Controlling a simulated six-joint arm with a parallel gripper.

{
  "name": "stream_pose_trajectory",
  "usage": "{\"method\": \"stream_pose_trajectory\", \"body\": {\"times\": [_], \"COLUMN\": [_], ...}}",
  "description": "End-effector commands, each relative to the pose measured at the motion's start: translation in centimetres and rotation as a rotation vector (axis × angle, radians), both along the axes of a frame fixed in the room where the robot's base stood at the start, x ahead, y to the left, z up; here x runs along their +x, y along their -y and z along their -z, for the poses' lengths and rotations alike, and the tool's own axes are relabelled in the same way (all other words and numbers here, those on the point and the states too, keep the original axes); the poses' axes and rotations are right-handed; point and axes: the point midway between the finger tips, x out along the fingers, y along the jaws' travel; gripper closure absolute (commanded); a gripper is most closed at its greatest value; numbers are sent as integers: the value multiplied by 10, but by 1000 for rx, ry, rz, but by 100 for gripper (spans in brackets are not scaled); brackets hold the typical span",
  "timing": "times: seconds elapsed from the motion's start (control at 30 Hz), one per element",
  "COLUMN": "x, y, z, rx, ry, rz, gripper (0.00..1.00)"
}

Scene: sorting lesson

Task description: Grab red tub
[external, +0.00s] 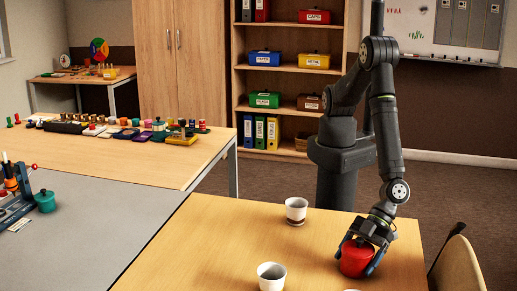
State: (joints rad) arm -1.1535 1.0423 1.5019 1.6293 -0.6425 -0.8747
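The red tub (355,259) stands on the wooden table (215,240) near its right side. My gripper (362,256) is down at the tub from above, with one finger on each side of it. The fingers look close against the tub's sides, but I cannot tell whether they press on it. The top of the tub is partly hidden by my gripper.
A white cup (296,210) stands behind and left of the tub, and another white cup (271,277) stands at the front. A pale chair back (458,266) is at the right table edge. The table's left part is clear.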

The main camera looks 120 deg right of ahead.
Motion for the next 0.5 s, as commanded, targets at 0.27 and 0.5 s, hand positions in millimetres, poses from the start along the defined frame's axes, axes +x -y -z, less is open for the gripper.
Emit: {"method": "stream_pose_trajectory", "body": {"times": [0.27,0.5], "x": [0,0], "y": [0,0], "z": [0,-1], "rx": [0,1], "ry": [0,1], "rz": [0,1], "gripper": [73,94]}}
